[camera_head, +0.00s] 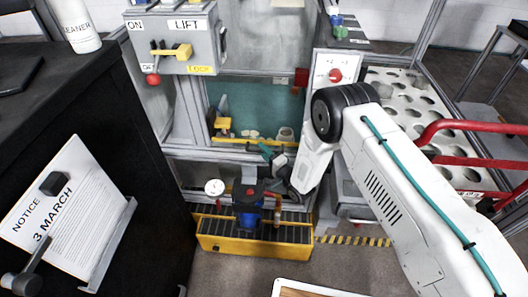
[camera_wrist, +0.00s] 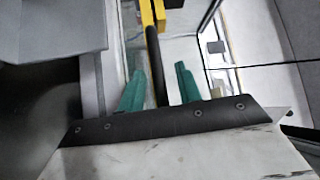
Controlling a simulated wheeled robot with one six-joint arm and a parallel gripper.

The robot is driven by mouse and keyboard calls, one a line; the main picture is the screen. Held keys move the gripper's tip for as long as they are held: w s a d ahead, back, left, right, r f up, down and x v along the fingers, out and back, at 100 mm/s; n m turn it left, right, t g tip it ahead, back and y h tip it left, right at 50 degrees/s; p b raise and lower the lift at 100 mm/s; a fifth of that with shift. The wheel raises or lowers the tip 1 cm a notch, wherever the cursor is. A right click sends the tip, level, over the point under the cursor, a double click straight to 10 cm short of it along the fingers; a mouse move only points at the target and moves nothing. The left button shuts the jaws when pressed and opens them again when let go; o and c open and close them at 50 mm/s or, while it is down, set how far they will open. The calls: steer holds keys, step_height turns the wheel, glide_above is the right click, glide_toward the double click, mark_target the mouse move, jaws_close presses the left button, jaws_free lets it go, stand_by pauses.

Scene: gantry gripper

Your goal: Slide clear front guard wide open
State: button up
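The clear front guard (camera_head: 222,92) appears to be the see-through panel in the grey frame of the cabinet ahead, with a teal interior behind it. Its edges are hard to make out. My gripper (camera_head: 268,152) is in front of the cabinet's lower part, near a yellow bar (camera_head: 235,140). In the wrist view my gripper (camera_wrist: 157,85) has two teal fingers standing apart. A black upright bar (camera_wrist: 154,60), looking like a handle, runs between them with a gap visible on its right. Yellow parts (camera_wrist: 148,15) sit near its top. Whether either finger touches the bar is unclear.
A control box (camera_head: 172,40) marked LIFT hangs at upper left, and a box with a red knob (camera_head: 335,75) stands at right. Below is a yellow roller conveyor (camera_head: 260,232) carrying a blue-and-black part (camera_head: 249,212). A dark cabinet (camera_head: 95,80) borders the left.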

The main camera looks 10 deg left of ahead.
steer(key=v, duration=0.7)
steer(key=shift+s+d, duration=0.25)
